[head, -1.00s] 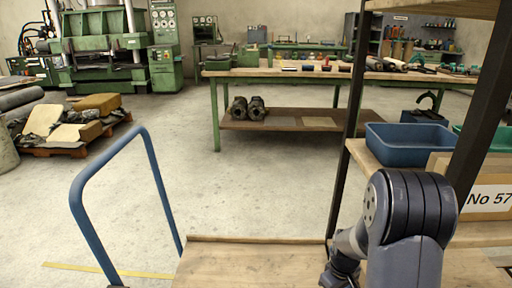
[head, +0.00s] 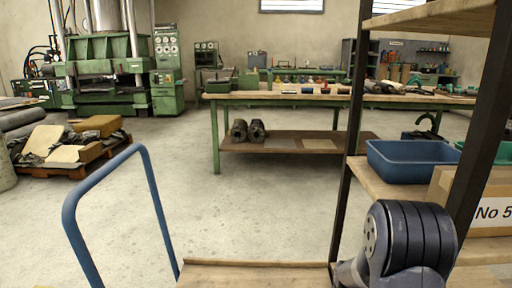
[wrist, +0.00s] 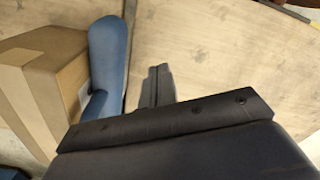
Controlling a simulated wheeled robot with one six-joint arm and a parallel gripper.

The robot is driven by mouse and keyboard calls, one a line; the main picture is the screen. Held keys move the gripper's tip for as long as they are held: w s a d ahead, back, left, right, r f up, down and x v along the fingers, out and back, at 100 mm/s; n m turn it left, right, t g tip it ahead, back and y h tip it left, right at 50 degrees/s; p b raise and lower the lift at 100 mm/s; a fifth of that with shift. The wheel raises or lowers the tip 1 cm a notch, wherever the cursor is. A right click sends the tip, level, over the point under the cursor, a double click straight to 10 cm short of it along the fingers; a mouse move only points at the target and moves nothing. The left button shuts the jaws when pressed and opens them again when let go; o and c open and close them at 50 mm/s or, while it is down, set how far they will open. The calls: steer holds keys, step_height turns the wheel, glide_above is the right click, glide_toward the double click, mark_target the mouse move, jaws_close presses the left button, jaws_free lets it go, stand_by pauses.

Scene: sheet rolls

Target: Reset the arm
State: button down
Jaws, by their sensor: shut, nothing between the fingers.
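My gripper (wrist: 158,84) shows in the wrist view with its two dark fingers together and nothing between them. It is over a light wooden surface (wrist: 225,65), apart from the things beside it; its height above the wood is hard to tell. In the head view my arm stands at the lower right, in front of the shelf rack, and the gripper itself is out of sight below the picture edge.
A cardboard box (wrist: 50,75) and a blue rail (wrist: 108,60) are left of my gripper. In the head view, a blue bin (head: 408,161) and a labelled box (head: 485,205) sit on the rack. A blue handle (head: 150,200) stands left. The floor (head: 250,215) beyond is clear.

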step_height(320, 180, up, 9)
steer(key=p, duration=0.7)
step_height(320, 180, down, 13)
steer(key=b, duration=1)
steer(key=shift+r, duration=0.15)
steer(key=shift+d+r, duration=0.15)
steer(key=shift+d, duration=1.1)
steer(key=a, duration=0.4)
steer(key=shift+a+b, duration=0.3)
steer(key=shift+a, duration=0.35)
